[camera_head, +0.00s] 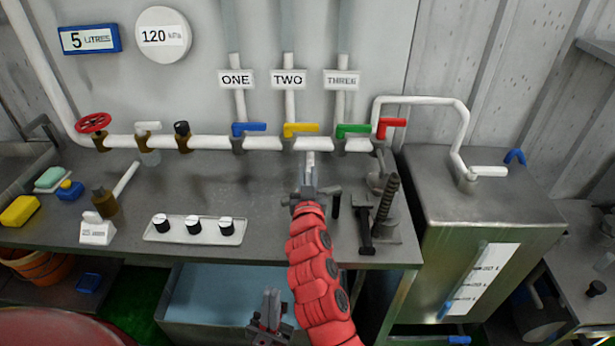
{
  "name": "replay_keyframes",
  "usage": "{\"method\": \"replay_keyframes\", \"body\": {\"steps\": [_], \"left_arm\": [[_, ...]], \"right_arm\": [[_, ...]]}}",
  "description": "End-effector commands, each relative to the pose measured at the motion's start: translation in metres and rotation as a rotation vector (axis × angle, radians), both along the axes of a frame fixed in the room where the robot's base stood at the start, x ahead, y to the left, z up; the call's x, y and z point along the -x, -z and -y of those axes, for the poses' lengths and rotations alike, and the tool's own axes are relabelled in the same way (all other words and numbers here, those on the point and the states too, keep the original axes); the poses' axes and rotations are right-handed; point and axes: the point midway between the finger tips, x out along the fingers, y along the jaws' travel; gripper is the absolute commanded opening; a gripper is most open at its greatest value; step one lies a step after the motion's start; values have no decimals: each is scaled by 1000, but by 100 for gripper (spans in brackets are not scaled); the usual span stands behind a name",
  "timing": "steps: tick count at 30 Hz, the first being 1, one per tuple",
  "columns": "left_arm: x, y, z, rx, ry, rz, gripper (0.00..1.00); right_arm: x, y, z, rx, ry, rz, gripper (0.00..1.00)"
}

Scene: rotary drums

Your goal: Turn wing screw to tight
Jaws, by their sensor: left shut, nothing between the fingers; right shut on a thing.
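My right gripper (310,180), on the red arm, is over the bench below the TWO sign, shut on a small pale piece (310,158) that stands up at its fingertips. The gripper hides much of that piece, and I cannot tell whether it is the wing screw. No wing screw can be clearly made out elsewhere. A dark clamp-like device with a threaded post (386,197) stands just right of the gripper. My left gripper (268,302) is low in the view, in front of the bench, shut and empty.
A white pipe (213,142) with blue (249,128), yellow (301,129), green (353,131) and red (393,123) levers runs behind. A strip with black knobs (152,236) and a brass fitting (104,204) are to the left. A metal tank (480,225) stands right.

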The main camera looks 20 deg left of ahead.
Motion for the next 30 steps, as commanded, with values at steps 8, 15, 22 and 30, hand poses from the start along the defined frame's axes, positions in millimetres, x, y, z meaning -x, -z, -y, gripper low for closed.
{"method": "replay_keyframes", "body": {"steps": [8,15,22,30], "left_arm": [[0,0,0,0,0,0,0],[0,0,0,0,0,0,0],[0,4,0,0,0,0,0],[0,15,0,0,0,0,0]], "right_arm": [[0,0,0,0,0,1,50],[0,0,0,-1,0,1,50],[14,0,4,-3,-1,3,50],[59,2,19,-4,-4,3,50]]}}
